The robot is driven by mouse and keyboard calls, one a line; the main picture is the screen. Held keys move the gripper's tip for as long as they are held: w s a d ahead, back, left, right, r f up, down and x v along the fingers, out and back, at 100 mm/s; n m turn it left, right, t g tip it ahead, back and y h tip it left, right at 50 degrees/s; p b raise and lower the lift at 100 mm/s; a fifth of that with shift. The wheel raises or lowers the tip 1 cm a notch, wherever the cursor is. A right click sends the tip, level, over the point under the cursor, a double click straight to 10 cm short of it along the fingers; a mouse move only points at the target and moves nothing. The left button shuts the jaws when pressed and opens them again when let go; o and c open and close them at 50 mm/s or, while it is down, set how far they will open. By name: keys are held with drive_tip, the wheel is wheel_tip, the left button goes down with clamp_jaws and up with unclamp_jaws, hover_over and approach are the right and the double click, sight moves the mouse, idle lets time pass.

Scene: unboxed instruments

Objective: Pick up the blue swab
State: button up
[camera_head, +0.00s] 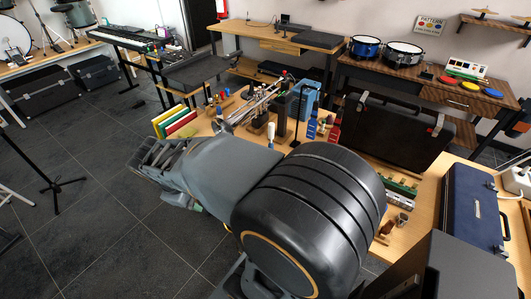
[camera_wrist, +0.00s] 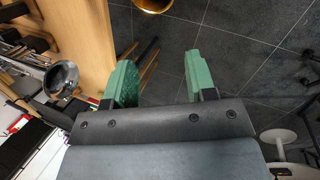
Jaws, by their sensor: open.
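My gripper (camera_wrist: 160,80) is open and empty in the wrist view, its two green-padded fingers wide apart over dark floor tiles. The wooden table edge (camera_wrist: 97,45) lies just left of the fingers. In the head view my arm reaches leftward in front of the instrument table (camera_head: 428,205), and it hides part of the tabletop. I cannot pick out the blue swab with certainty in either view. Small blue items (camera_head: 312,128) stand on the table beside a larger light-blue object (camera_head: 309,96), but they are too small to identify.
Yellow, red and green books or folders (camera_head: 178,122) stand at the table's left end. A black case (camera_head: 385,130) and a dark blue case (camera_head: 472,208) stand to the right. A metal bell-shaped piece (camera_wrist: 61,77) is left of my gripper. The tiled floor (camera_head: 110,215) at left is mostly clear.

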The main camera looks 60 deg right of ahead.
drive_tip(key=w+d+r+n+g+h, duration=0.15)
drive_tip(key=d+n+g+h, duration=0.3)
drive_tip(key=d, duration=0.55)
drive_tip(key=w+d+r+n+g+h, duration=0.1)
drive_tip(key=w+d+n+g+h, duration=0.15)
drive_tip(key=d+g+h, duration=0.5)
drive_tip(key=s+d+t+p, duration=0.1)
drive_tip(key=s+d, duration=0.3)
drive_tip(key=d, duration=0.2)
drive_tip(key=s+d+t+y+p, duration=0.1)
drive_tip(key=s+d+p, duration=0.1)
drive_tip(key=s+d, duration=0.2)
drive_tip(key=d, duration=0.3)
drive_tip(key=shift+d+n, duration=0.25)
drive_tip(key=shift+n, duration=0.05)
drive_tip(key=shift+r, duration=0.1)
drive_tip(key=shift+c, duration=0.3)
clamp_jaws()
